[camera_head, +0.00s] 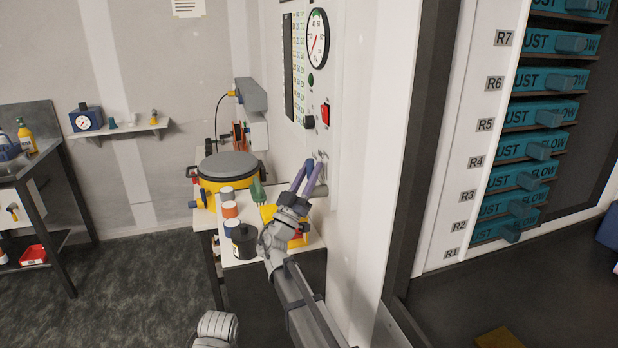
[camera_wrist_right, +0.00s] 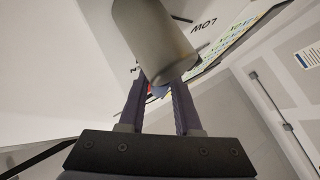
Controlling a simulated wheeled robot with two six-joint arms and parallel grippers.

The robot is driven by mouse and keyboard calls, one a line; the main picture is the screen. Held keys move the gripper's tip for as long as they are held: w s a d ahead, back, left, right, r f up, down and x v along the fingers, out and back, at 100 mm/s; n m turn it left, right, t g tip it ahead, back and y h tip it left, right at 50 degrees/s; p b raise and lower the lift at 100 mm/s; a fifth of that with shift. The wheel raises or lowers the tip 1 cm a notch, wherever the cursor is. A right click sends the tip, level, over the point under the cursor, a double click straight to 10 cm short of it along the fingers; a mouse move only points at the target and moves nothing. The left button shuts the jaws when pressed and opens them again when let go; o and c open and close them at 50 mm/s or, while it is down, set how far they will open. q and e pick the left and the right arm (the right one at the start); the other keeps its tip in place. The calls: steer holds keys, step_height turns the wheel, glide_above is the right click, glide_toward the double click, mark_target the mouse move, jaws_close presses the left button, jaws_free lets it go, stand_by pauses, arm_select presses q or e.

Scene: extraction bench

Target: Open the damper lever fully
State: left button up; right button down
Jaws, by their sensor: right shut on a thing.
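The damper lever shows as a thick grey cylindrical handle (camera_wrist_right: 153,42) in the right wrist view. It stands out from the white panel, across the far ends of my purple fingers. My right gripper (camera_head: 314,168) reaches up to the panel below the gauge in the head view. In the right wrist view the gripper (camera_wrist_right: 163,84) is shut on the lever, with the fingertips at the handle's lower end. The exact contact and the lever's base are hidden.
A round gauge (camera_head: 317,38) and a red switch (camera_head: 325,113) are on the panel above. A side bench (camera_head: 262,258) below holds a yellow pot (camera_head: 223,181) and several small jars, close to my right arm. A rack with teal drawers (camera_head: 528,145) stands right.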

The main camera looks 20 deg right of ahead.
steer(key=shift+s+m+g+h+b, duration=0.3)
steer(key=shift+m+g+h, duration=0.2)
steer(key=shift+m+h, duration=0.4)
steer(key=shift+s+m, duration=0.1)
steer(key=shift+m, duration=0.2)
steer(key=c, duration=0.6)
jaws_free()
steer(key=b+v, duration=0.5)
steer(key=v, duration=0.2)
steer(key=shift+a+f+b, duration=0.25)
steer(key=shift+b, duration=0.05)
steer(key=shift+s, duration=0.15)
